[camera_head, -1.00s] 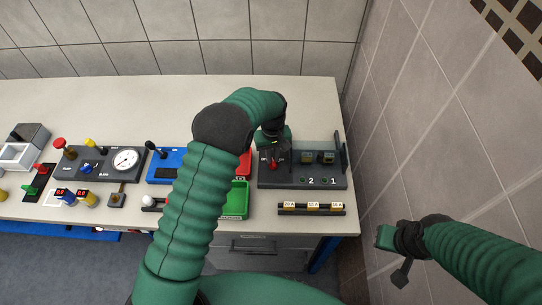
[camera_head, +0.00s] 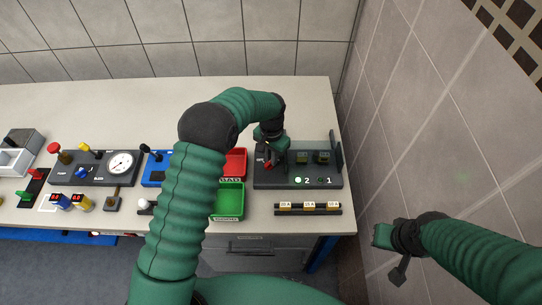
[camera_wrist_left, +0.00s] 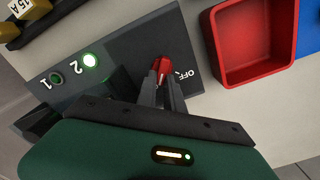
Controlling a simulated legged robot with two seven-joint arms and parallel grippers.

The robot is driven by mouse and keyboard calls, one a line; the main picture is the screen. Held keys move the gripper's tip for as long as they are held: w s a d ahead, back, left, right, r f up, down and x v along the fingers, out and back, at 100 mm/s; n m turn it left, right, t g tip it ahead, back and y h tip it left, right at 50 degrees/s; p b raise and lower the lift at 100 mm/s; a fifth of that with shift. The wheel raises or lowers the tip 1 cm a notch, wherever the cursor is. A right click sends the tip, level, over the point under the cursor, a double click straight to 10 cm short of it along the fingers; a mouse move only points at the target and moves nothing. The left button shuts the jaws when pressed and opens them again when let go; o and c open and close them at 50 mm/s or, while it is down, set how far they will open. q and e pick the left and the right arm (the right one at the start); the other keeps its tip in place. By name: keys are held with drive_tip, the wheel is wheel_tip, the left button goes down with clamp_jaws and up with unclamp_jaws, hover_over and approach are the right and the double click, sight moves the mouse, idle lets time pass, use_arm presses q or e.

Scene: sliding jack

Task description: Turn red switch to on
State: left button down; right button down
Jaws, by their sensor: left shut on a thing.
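The red switch (camera_head: 268,165) is a small knob on the dark grey panel (camera_head: 300,184) at the right of the bench. In the left wrist view the red switch (camera_wrist_left: 162,64) sits beside the white OFF label (camera_wrist_left: 184,73). My left gripper (camera_wrist_left: 163,82) is shut on the knob from both sides, and in the head view it (camera_head: 270,158) reaches down over the panel. The lamp by the 2 (camera_wrist_left: 90,60) glows bright; the lamp by the 1 (camera_wrist_left: 57,78) is dark. My right gripper (camera_head: 383,236) hangs away from the bench; its jaws are unclear.
A red bin (camera_head: 235,163) and a green bin (camera_head: 228,200) stand left of the panel. A fuse strip (camera_head: 308,208) lies in front of it. The tiled wall (camera_head: 400,140) is close on the right. The back of the bench is clear.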

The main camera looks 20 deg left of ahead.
use_arm(q)
drive_tip(key=shift+s+f+m, duration=0.1)
drive_tip(key=shift+s+m, duration=0.15)
drive_tip(key=shift+m, duration=0.55)
drive_tip(key=c, duration=1.6)
unclamp_jaws()
drive_tip(key=shift+o, duration=0.7)
drive_tip(key=shift+s, duration=0.1)
